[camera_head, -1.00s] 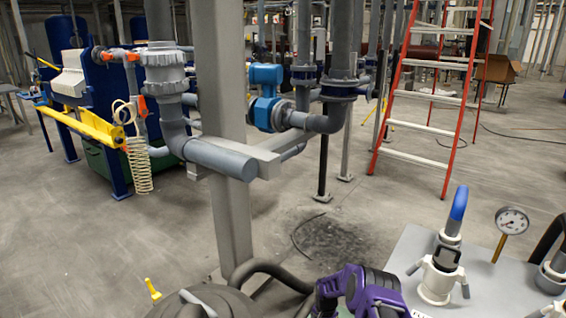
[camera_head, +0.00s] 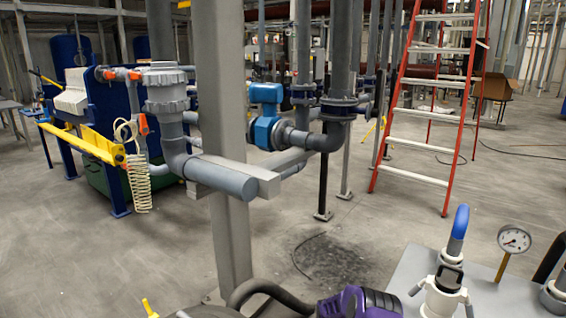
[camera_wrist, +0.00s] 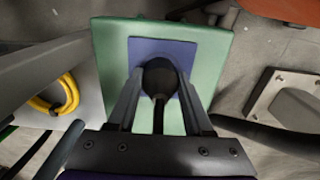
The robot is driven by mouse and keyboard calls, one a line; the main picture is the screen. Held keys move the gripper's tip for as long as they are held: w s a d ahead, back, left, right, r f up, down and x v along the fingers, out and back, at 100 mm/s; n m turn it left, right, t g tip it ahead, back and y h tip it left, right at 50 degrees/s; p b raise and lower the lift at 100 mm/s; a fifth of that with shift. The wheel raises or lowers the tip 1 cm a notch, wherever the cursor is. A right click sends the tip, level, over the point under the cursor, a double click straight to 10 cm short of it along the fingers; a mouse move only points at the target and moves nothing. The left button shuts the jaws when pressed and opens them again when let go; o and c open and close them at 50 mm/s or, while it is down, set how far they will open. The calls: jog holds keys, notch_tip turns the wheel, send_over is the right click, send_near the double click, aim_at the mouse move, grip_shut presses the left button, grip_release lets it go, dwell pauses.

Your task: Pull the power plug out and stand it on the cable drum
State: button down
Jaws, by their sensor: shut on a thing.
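In the wrist view my gripper (camera_wrist: 160,84) is shut on a dark, round-headed piece (camera_wrist: 159,72), which I take to be the power plug. Its narrow stem points back towards my palm. Behind it is a blue square (camera_wrist: 150,50) on a larger green panel (camera_wrist: 219,60). I cannot tell whether the plug touches the blue square. My gripper and the plug do not show in the head view. I cannot make out the cable drum for certain in either view.
In the wrist view a yellow coil (camera_wrist: 68,97) is at left and a dark hose (camera_wrist: 275,138) at right. The head view shows a grey post (camera_head: 225,150), a pipe valve (camera_head: 447,290), a gauge (camera_head: 514,240), a ladder (camera_head: 418,181) and open floor.

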jog(key=shift+r, duration=0.1)
jog(key=shift+r+p, duration=1.95)
jog(key=shift+r, duration=1)
